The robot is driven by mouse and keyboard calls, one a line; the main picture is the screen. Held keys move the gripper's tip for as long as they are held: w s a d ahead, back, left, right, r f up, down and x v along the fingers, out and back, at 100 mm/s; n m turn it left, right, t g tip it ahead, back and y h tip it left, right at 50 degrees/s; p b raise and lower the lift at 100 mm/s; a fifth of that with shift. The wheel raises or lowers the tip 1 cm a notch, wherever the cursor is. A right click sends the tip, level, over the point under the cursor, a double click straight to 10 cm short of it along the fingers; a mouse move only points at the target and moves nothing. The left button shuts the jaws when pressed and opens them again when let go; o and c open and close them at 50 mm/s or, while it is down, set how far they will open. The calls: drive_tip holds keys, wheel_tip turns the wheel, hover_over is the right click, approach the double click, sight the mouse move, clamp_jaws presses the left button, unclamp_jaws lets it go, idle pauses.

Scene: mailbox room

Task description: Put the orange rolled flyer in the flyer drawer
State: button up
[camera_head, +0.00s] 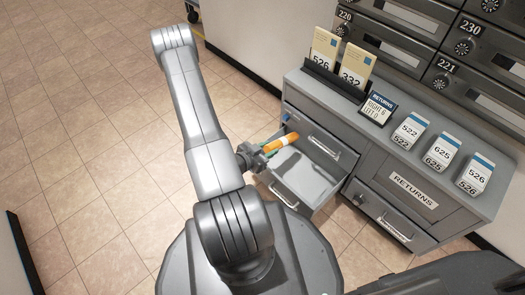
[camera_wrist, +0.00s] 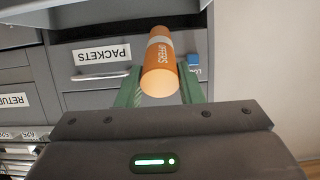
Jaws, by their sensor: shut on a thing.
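The orange rolled flyer (camera_head: 283,143) has a white band and is held near the left end of the grey cabinet. My gripper (camera_head: 266,150) is shut on it, with the roll jutting to the right over or beside an open drawer (camera_head: 308,176). The drawer's visible floor looks empty.
The grey cabinet (camera_head: 444,170) carries several white numbered packs and two tan envelopes in a rack. A RETURNS door and a lower handled drawer (camera_head: 385,212) are at its right. An upside-down PACKETS label (camera_wrist: 102,53) shows in the wrist view. Tiled floor at left is clear.

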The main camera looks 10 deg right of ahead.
drive_tip(key=f, duration=0.1)
drive_tip(key=f+b, duration=0.1)
drive_tip(key=shift+w+d+f+b, duration=0.2)
drive_tip(key=shift+d+f+b, duration=0.1)
drive_tip(key=shift+w+d+f, duration=0.15)
drive_tip(key=shift+d+f, duration=0.1)
drive_tip(key=shift+f, duration=0.3)
drive_tip(key=shift+w+d+f, duration=0.15)
drive_tip(key=shift+d+f, duration=0.05)
drive_tip(key=shift+f, duration=0.35)
drive_tip(key=o, duration=1)
drive_tip(key=shift+o, duration=0.2)
drive_tip(key=p+v, duration=0.4)
drive_tip(key=v, duration=0.9)
drive_tip(key=shift+s+a+r, duration=0.15)
drive_tip(key=shift+s+a, duration=0.1)
drive_tip(key=shift+a, duration=0.05)
